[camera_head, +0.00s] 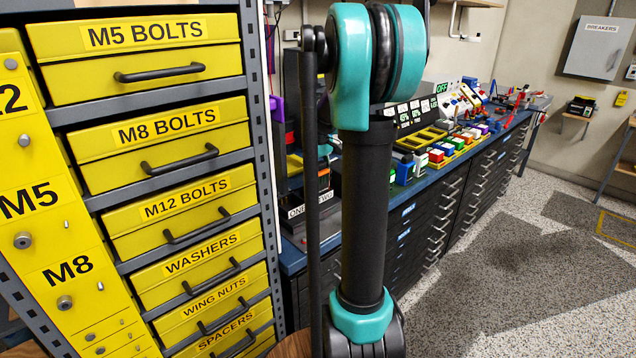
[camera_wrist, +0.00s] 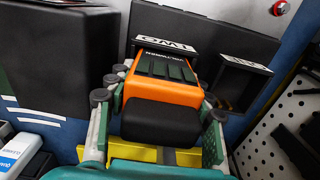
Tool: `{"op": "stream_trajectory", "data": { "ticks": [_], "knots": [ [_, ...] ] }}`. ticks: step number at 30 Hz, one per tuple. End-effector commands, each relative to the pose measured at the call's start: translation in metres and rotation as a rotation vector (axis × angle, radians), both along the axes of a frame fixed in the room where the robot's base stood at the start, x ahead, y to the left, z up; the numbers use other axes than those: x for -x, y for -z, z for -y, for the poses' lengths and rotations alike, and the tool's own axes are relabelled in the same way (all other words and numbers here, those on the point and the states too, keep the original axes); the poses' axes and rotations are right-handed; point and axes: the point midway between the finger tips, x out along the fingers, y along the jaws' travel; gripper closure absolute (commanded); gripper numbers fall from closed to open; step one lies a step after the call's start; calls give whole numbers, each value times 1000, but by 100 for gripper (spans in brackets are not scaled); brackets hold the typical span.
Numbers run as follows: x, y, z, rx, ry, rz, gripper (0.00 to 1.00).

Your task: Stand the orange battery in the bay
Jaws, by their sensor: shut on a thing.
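The orange battery (camera_wrist: 165,92) has an orange body, a black end nearer the wrist camera and a dark green ribbed end away from it. My gripper (camera_wrist: 160,100) is shut on it, with a finger along each side. Its green end is close to a black bay with a label reading TWO (camera_wrist: 165,47), upside down in the wrist view. I cannot tell whether it touches or is inside that bay. A second labelled black bay (camera_wrist: 244,66) is to its right. In the head view the ONE and TWO labels (camera_head: 310,206) show left of my arm, which hides much there.
Black boxes (camera_wrist: 62,60) stand beside the bays in the wrist view, and a perforated panel (camera_wrist: 275,135) is at the lower right. The long blue bench (camera_head: 405,187) carries coloured bins (camera_head: 437,156). A rack of yellow drawers (camera_head: 165,145) stands at left. The floor at right is open.

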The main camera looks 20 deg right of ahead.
Motion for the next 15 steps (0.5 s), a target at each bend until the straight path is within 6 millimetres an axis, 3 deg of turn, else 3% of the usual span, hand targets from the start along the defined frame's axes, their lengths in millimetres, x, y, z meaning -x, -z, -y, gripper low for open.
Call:
{"op": "stream_trajectory", "data": {
  "ticks": [13,14,15],
  "knots": [
    [0,-4,0,0,0,0,83],
    [0,-4,0,0,0,0,48],
    [0,-4,0,0,0,0,43]
  ]
}}
